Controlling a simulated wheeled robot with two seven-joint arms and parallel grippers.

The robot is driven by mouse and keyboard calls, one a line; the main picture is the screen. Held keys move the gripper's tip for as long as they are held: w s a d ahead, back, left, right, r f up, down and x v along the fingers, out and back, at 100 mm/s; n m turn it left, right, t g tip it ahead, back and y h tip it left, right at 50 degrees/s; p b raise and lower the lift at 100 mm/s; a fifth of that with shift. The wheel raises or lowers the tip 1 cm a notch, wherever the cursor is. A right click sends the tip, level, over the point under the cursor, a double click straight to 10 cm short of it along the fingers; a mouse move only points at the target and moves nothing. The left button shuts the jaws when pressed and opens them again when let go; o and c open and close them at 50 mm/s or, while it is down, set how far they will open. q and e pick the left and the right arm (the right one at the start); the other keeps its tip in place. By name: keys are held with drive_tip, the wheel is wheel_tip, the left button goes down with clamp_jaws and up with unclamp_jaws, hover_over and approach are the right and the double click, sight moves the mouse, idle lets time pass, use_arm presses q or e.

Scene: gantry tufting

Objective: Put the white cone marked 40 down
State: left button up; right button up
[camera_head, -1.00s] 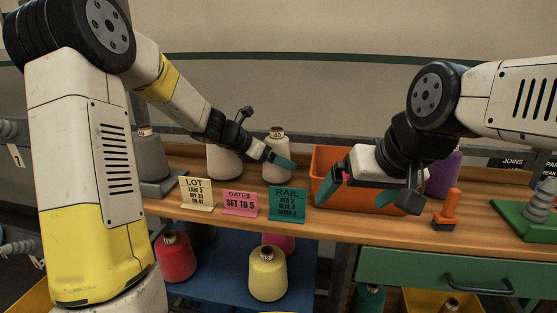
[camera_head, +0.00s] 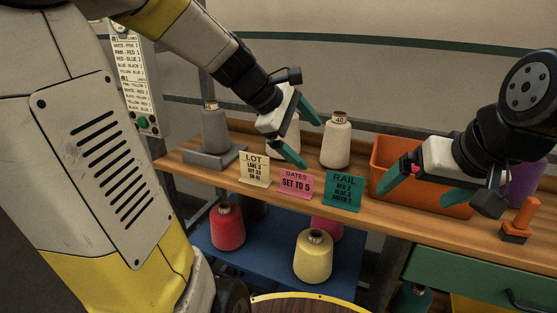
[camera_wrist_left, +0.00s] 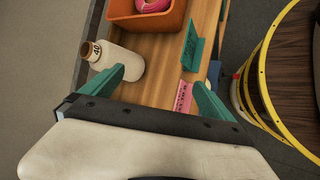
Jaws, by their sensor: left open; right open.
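The white cone marked 40 (camera_head: 336,142) stands upright on the wooden bench, behind the green RAIL card (camera_head: 343,190). The cone also shows in the left wrist view (camera_wrist_left: 114,60), just beyond one fingertip. My left gripper (camera_head: 299,138) is open with nothing between its fingers, to the left of the cone. Another white cone (camera_head: 284,135) is partly hidden behind the left gripper. My right gripper (camera_head: 425,192) is open in front of the orange bin (camera_head: 388,153); a small pink-red item (camera_head: 415,169) shows beside its finger.
LOT (camera_head: 254,170) and GATES (camera_head: 296,184) cards stand along the bench's front edge. A grey cone (camera_head: 213,130) stands at the left on a grey base. An orange-handled tool (camera_head: 521,218) stands at the right. Red (camera_head: 227,227) and yellow (camera_head: 313,257) cones stand on the blue lower shelf.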

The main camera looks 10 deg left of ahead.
use_arm(q)
drive_tip(key=s+a+m+y, duration=0.2)
drive_tip(key=s+a+m, duration=0.1)
drive_tip(key=s+m, duration=0.4)
drive_tip(key=s+a+m+t+y, duration=0.1)
drive_tip(key=s+a+m+y, duration=0.1)
drive_tip(key=s+a+m, duration=0.2)
drive_tip(key=s+f+m, duration=0.1)
drive_tip(key=s+m, duration=0.2)
drive_tip(key=m, duration=0.1)
drive_tip(key=shift+s+y, duration=0.3)
drive_tip(key=shift+s, duration=0.05)
